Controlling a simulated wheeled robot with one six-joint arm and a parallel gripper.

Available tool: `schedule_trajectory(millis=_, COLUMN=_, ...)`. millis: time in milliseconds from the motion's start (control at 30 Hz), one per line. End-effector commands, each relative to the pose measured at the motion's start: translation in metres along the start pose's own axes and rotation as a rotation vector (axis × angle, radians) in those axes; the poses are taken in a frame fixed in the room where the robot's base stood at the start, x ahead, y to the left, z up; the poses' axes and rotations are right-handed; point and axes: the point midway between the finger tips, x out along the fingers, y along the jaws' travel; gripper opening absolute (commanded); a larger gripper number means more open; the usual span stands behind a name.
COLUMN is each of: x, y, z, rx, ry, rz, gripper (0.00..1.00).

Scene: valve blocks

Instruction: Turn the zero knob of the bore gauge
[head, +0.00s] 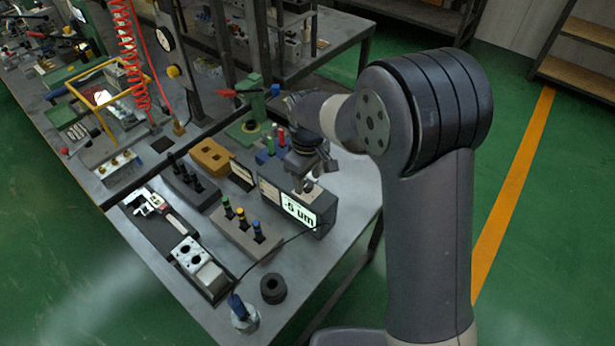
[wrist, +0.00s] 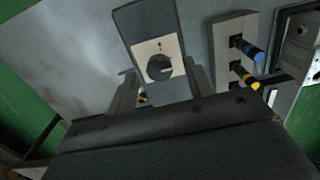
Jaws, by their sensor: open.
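The bore gauge's readout box (head: 318,208) stands near the right edge of the bench, its lit screen (head: 298,211) reading about .5 um, the sign unclear. In the wrist view the box's dark top (wrist: 148,20) carries a pale panel (wrist: 158,48) with the round black zero knob (wrist: 159,68). My gripper (head: 309,184) is open and points down over the box. In the wrist view its two fingers stand either side of the knob, with nothing held. I cannot tell whether they touch it. In the head view the gripper largely hides the knob.
A grey block (head: 238,236) with several colour-topped plugs stands close left of the box; it also shows in the wrist view (wrist: 228,62). A black ring (head: 273,288) and a blue-handled tool (head: 243,312) stand at the front. A green stand (head: 246,122) is behind. A cable crosses the front.

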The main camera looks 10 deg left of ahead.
Motion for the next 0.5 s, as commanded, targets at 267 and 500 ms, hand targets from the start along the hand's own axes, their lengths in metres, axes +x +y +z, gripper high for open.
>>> schedule_trajectory(millis=267, x=0.0102, y=0.0001, z=-0.0001, rx=0.000, ry=0.001, rz=0.000, gripper=0.50)
schedule_trajectory(millis=500, x=0.0099, y=0.0001, z=-0.0001, rx=0.000, ry=0.001, rz=0.000, gripper=0.42)
